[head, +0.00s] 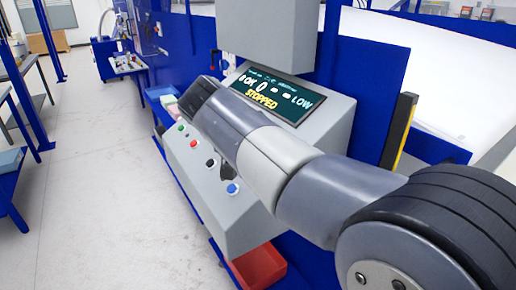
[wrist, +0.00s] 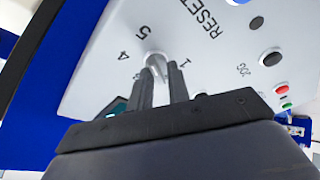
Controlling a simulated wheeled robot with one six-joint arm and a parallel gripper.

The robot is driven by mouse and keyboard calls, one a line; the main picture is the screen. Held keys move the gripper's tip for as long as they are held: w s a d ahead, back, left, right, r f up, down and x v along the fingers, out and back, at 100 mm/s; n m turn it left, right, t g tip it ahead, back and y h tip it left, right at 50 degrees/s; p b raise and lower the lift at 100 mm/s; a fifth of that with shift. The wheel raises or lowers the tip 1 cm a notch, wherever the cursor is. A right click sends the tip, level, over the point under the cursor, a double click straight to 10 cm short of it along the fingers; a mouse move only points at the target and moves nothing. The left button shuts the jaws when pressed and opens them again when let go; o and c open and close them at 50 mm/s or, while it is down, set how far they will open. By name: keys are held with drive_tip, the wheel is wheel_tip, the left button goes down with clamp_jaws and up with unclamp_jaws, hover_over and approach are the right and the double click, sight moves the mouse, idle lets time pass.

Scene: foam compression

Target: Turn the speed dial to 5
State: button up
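Which mark the dial points to is not clear. The screen (head: 272,95) reads OK, 0, LOW and STOPPED.
Red, green, black and blue buttons (head: 232,188) line the panel's front; a black button (wrist: 270,57) is right of the dial in the wrist view. A red bin (head: 258,267) sits below the machine. A yellow-black post (head: 401,132) stands at right. The floor at left is clear.

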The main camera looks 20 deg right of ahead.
drive_tip(key=shift+o, duration=0.8)
drive_tip(key=shift+d, duration=0.3)
drive_tip(key=shift+a, duration=0.1)
drive_tip(key=v, duration=1)
drive_tip(key=shift+s+a+r, duration=0.15)
drive_tip(key=shift+a+r, duration=0.05)
drive_tip(key=shift+r, duration=0.05)
drive_tip(key=x, duration=1.1)
drive_tip(key=shift+r+n, duration=0.1)
drive_tip(key=shift+n, duration=0.2)
